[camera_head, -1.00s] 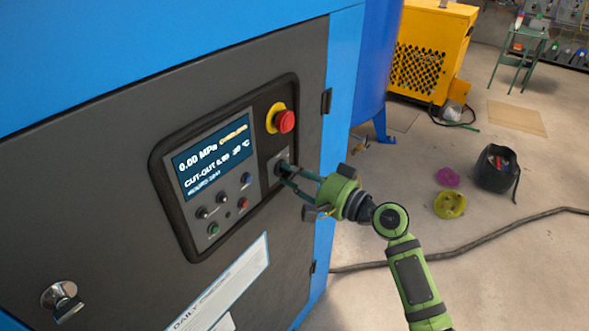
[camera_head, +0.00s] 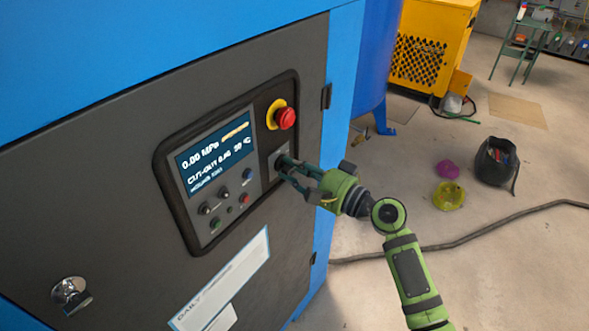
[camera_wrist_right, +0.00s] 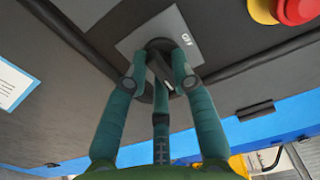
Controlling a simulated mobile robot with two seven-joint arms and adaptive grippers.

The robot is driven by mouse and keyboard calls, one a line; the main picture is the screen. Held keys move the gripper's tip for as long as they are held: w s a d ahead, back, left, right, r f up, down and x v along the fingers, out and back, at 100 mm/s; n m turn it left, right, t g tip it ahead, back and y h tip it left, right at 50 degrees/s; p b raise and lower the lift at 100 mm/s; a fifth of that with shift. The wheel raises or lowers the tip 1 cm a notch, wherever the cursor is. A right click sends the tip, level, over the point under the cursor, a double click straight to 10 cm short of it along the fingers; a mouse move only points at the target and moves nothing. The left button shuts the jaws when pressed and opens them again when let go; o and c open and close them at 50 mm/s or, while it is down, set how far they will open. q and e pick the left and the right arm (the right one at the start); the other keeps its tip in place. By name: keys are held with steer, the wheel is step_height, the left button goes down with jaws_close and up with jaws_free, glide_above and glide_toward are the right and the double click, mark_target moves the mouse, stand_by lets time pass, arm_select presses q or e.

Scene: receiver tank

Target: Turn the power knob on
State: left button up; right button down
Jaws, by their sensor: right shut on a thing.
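In the head view the knob (camera_head: 281,160) sits below the red emergency button (camera_head: 285,118), mostly hidden by fingers. My right gripper (camera_head: 288,167) reaches it from the right, its green fingers closed around it. In the right wrist view the fingers of the gripper (camera_wrist_right: 161,72) touch the knob on its sides. The panel display (camera_head: 217,155) is lit and reads 0.00 MPa. My left gripper is not in view.
The dark cabinet door carries a white label (camera_head: 222,283) and a key lock (camera_head: 70,293) at lower left. A blue tank (camera_head: 378,70) and a yellow machine (camera_head: 430,48) stand behind.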

steer(key=c, duration=1.2)
jaws_free()
steer(key=shift+s+f, duration=0.1)
steer(key=shift+f, duration=0.3)
steer(key=shift+r, duration=0.15)
steer(key=v, duration=1.2)
